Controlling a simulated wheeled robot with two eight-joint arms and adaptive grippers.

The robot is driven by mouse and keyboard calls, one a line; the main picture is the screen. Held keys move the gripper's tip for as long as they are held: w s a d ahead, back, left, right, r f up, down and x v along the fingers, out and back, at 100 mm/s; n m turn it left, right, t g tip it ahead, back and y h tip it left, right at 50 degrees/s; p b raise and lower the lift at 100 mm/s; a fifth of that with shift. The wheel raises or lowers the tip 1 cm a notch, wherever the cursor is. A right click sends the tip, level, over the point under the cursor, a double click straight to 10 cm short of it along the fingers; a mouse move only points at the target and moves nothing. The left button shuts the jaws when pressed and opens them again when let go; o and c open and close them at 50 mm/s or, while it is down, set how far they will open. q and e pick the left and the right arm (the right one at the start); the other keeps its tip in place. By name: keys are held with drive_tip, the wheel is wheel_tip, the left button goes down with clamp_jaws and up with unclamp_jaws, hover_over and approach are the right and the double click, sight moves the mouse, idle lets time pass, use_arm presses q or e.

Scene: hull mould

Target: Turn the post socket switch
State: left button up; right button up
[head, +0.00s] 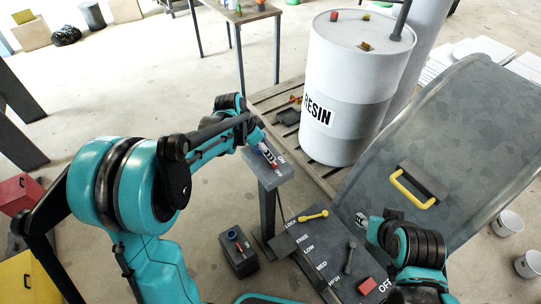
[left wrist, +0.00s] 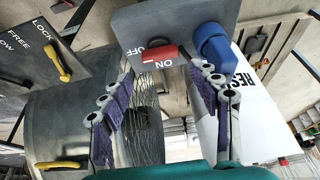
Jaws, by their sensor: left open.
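The post socket box (head: 283,177) is a grey block on top of a dark post. In the left wrist view its face (left wrist: 185,18) carries a red switch (left wrist: 150,57) between the words OFF and ON, with a blue socket part (left wrist: 213,47) beside it. My left gripper (left wrist: 163,72) is open, its purple-padded fingers on either side of the red switch, with no clear contact. In the head view the left gripper (head: 264,148) is at the box and partly covers its face. My right gripper (head: 364,219) is near the mould's lower edge; its finger state is unclear.
A small knob box (head: 239,262) sits on the floor. The resin drum (head: 345,140) and mould (head: 440,150) stand behind.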

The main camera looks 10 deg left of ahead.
use_arm(q)
drive_tip(key=b+x, duration=0.2)
drive_tip(key=x, duration=0.5)
drive_tip(key=shift+w+f, duration=0.1)
drive_tip(key=shift+f, duration=0.1)
drive_tip(key=c, duration=0.9)
